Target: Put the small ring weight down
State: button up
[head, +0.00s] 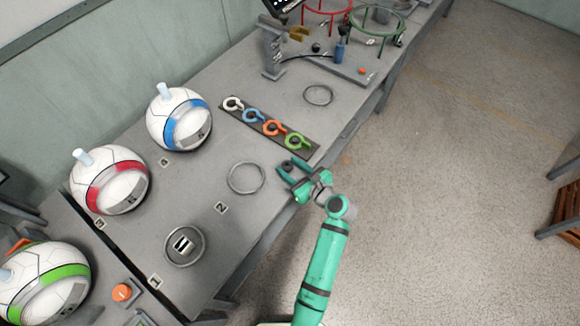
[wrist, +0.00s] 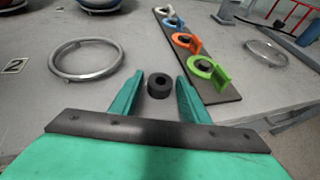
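The small ring weight (wrist: 159,86) is a short black ring with a hole in its top. In the wrist view it stands upright on the grey table between my gripper's two green fingers, with a gap on each side. In the head view it is a small dark shape (head: 287,167) near the table's front edge. My gripper (head: 291,169) is open around it; the gripper also shows in the wrist view (wrist: 158,82). The ring's underside is not visible.
A dark strip (head: 253,118) with white, blue, orange and green keyed pieces lies just beyond my gripper. A metal ring (head: 246,178) lies to its left, another (head: 318,95) farther back. White balls with red (head: 110,180), blue (head: 180,119) and green (head: 45,286) bands stand left.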

jog(key=shift+s+d+r, duration=0.15)
jog(key=shift+r, duration=0.05)
jog(key=v, duration=1.1)
jog(key=s+a+f+n+h, duration=0.1)
jog(key=s+f+n+h, duration=0.3)
jog(key=s+n, duration=0.3)
jog(key=s+f+n+h, duration=0.3)
jog(key=s+f+n, duration=0.1)
jog(key=s, duration=0.5)
jog(key=s+a+r+n+t, duration=0.2)
jog(key=s+r+n, duration=0.4)
jog(key=r+n, duration=0.1)
jog(key=s+a+r+n+t+h, duration=0.1)
jog(key=s+a+r+n+t, duration=0.1)
jog(key=s+r+n, duration=0.5)
jog(key=a+r+n, duration=0.1)
jog(key=n, duration=0.2)
jog(key=shift+s+a+r+n+t, duration=0.15)
jog(key=shift+s+a+n+t, duration=0.05)
jog(key=shift+s+n+t, duration=0.1)
